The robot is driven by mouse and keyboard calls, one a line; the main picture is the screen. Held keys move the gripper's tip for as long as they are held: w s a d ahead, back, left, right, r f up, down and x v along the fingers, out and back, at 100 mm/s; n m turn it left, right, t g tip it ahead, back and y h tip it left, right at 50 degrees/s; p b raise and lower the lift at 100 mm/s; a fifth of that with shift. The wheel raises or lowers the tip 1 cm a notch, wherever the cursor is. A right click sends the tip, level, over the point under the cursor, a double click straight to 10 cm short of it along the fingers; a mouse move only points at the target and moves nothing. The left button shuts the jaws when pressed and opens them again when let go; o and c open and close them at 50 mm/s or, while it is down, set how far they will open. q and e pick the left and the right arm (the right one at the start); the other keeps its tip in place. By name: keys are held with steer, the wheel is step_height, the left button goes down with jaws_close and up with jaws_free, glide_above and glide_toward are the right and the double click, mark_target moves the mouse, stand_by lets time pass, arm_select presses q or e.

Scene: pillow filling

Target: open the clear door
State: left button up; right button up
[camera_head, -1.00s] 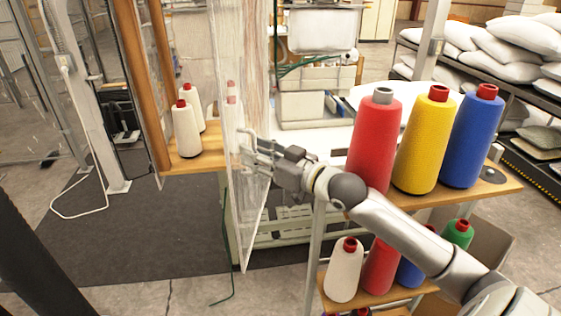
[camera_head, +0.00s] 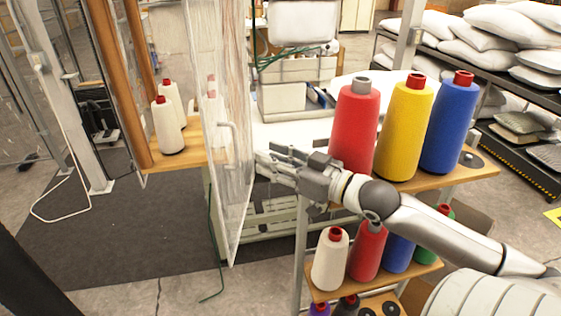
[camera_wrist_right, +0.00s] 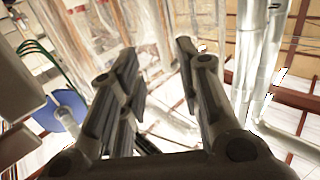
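The clear door (camera_head: 228,215) stands swung out toward me, seen nearly edge-on, left of the machine. Its pale handle (camera_head: 231,143) is on the side facing my right gripper. My right gripper (camera_head: 262,165) is just right of the door, with a small gap between its fingertips and the handle. In the right wrist view, the two dark fingers (camera_wrist_right: 155,65) are spread with nothing between them. My left gripper is not in view.
Thread cones, including a red cone (camera_head: 354,125), stand on a wooden shelf (camera_head: 450,177) close behind my right gripper, with more cones below. White cones (camera_head: 167,125) stand on a shelf left of the door. Dark floor mat (camera_head: 110,240) lies clear at left.

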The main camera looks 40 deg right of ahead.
steer(key=shift+v, duration=0.8)
